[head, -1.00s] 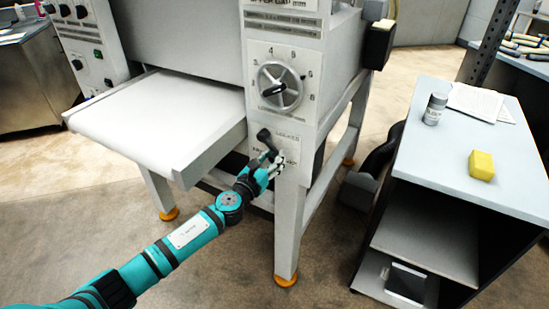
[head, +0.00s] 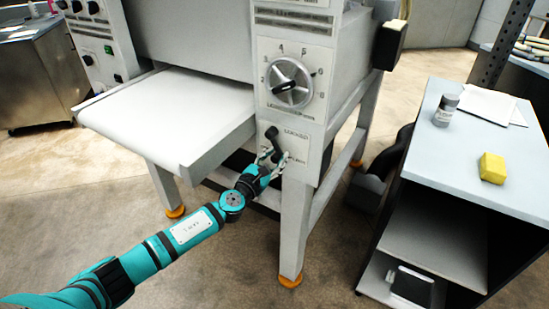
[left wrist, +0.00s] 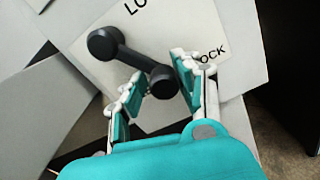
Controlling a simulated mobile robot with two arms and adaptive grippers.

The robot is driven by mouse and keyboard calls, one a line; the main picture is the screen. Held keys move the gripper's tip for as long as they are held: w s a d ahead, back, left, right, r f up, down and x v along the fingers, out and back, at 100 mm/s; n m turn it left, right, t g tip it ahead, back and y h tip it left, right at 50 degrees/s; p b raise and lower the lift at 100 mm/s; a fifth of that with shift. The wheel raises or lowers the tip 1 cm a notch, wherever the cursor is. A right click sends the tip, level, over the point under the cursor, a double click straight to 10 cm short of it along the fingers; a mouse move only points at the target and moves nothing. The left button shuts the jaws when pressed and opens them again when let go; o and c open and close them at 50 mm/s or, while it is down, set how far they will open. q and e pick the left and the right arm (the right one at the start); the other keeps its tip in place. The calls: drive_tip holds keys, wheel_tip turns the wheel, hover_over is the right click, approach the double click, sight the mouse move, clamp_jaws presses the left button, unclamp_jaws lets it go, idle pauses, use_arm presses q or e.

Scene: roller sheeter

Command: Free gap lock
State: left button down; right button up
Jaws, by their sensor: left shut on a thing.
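The gap lock is a black lever (head: 271,136) on a pale label plate, low on the roller sheeter's front post. In the left wrist view the lever (left wrist: 128,60) slants from a round knob at upper left to a rounded end at lower right. My left gripper (head: 271,157) is at the lever's lower end. In the left wrist view the gripper's fingers (left wrist: 156,76) stand either side of that end, shut on it. The plate's lettering is partly covered; "LO" and "OCK" show. My right gripper is not in view.
A numbered dial (head: 290,82) sits just above the lever. The white sheeter table (head: 170,112) juts out to the left of the post. A grey cart (head: 470,160) with a bottle (head: 446,108) and a yellow block (head: 492,167) stands at right. Floor shows between the cart and sheeter.

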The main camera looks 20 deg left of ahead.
use_arm(q)
drive_tip(key=shift+d+r, duration=0.15)
drive_tip(key=shift+d, duration=0.2)
drive_tip(key=c, duration=1.1)
unclamp_jaws()
drive_tip(key=shift+d, duration=0.15)
drive_tip(key=shift+o, duration=0.2)
drive_tip(key=shift+s+a, duration=0.25)
drive_tip(key=s+a, duration=0.2)
drive_tip(key=s, duration=0.9)
drive_tip(key=shift+s, duration=0.2)
